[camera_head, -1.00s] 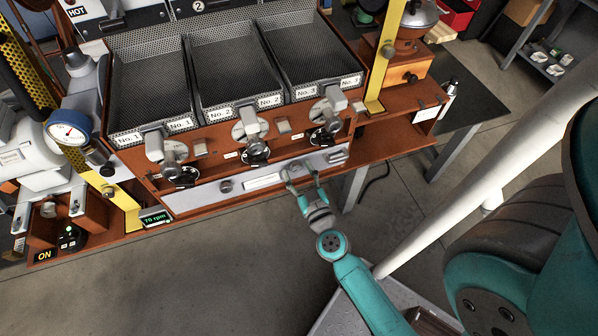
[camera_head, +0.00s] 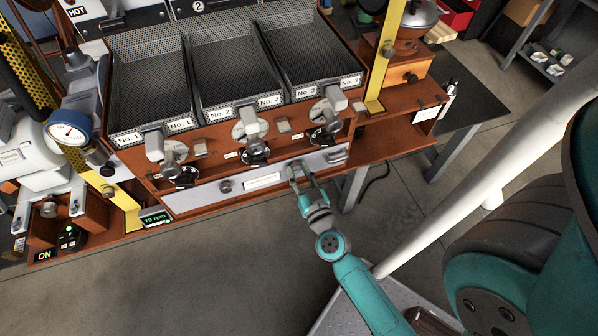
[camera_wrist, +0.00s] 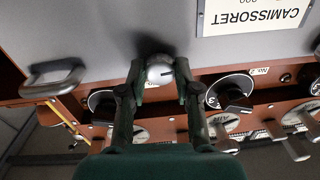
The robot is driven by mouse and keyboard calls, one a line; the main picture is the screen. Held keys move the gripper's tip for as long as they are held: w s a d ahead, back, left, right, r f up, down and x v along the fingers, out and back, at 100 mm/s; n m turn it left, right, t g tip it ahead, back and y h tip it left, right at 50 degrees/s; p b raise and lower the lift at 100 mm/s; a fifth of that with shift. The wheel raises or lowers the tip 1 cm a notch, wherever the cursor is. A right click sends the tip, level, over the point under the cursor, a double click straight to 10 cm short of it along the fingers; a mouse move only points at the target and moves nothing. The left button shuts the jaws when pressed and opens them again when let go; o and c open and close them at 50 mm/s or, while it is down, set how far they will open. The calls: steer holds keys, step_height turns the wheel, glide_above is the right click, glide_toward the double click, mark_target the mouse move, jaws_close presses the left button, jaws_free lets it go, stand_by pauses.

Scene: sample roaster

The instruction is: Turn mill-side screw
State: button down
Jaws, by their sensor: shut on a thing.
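The mill-side screw (camera_wrist: 160,70) is a round, grey metal knob near the edge of the light grey panel (camera_wrist: 200,50), in the upper middle of the wrist view. My gripper (camera_wrist: 160,82) is shut on it, with one finger on each side. In the head view, my gripper (camera_head: 303,172) is at the right part of the same panel (camera_head: 195,198), and its fingers mostly hide the screw there. A second round screw (camera_head: 225,186) sits on the panel's left part, clear of my gripper.
A white label (camera_head: 263,181) lies between the screws. A metal handle (camera_head: 336,157) is close on the right. Several black dials (camera_head: 256,152) and levers stick out above the panel. The mill (camera_head: 405,40) stands at the back right. The floor in front is clear.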

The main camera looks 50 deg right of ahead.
steer(key=m, duration=0.5)
steer(key=shift+m+h, duration=0.3)
steer(key=m, duration=0.4)
steer(key=shift+m, duration=0.3)
steer(key=m, duration=0.4)
steer(key=shift+f+m+h, duration=0.1)
steer(key=shift+m+h, duration=0.2)
steer(key=shift+m, duration=0.1)
steer(key=m, duration=0.4)
steer(key=shift+m, duration=0.4)
steer(key=c, duration=0.8)
jaws_free()
steer(key=v, duration=1.2)
